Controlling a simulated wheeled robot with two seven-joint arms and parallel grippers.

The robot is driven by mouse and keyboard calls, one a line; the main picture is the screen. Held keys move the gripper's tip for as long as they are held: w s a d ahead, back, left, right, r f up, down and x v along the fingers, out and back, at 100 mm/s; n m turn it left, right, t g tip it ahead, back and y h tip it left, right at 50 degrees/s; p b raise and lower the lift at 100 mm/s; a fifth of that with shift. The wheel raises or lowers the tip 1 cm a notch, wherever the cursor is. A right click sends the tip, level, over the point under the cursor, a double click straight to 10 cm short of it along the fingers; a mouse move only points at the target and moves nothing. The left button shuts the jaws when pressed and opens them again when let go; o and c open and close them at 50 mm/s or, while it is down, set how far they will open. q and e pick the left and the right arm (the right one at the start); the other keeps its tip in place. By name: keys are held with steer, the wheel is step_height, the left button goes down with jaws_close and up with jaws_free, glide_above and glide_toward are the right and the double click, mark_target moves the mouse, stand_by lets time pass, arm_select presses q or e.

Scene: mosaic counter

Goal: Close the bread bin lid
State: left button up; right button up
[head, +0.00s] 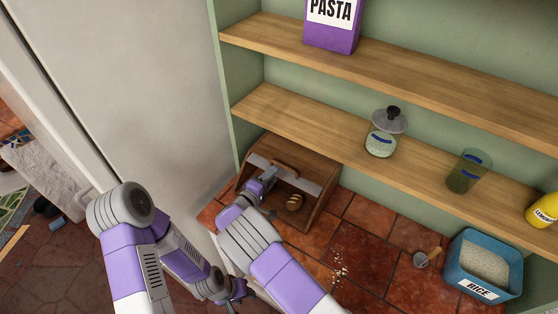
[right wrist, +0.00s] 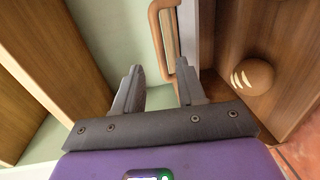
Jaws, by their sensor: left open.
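The wooden bread bin (head: 322,187) stands on the tiled counter under the lower shelf. Its front is open, and a scored bread roll (head: 294,202) shows inside; the roll is also in the right wrist view (right wrist: 253,77). The lid's grey edge strip (head: 309,186) and brown handle (head: 286,167) are at the upper part of the opening. My right gripper (head: 268,176) is at the left of the opening. In the right wrist view its fingers (right wrist: 160,68) are apart, with the looped handle (right wrist: 157,40) just beyond the tips. My left gripper (head: 238,288) is open and empty, low in the picture.
A glass jar (head: 381,143) with a knobbed lid, a green glass (head: 465,172) and a yellow bottle (head: 543,211) stand on the lower shelf (head: 330,125). A blue rice box (head: 485,263) and a scoop (head: 427,257) are on the counter. Crumbs (head: 338,268) lie before the bin.

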mark_target(280, 176)
steer(key=x, duration=0.5)
steer(key=shift+w+d+f+p, duration=0.1)
steer(key=shift+w+d+p, duration=0.15)
steer(key=shift+p, duration=0.1)
jaws_close()
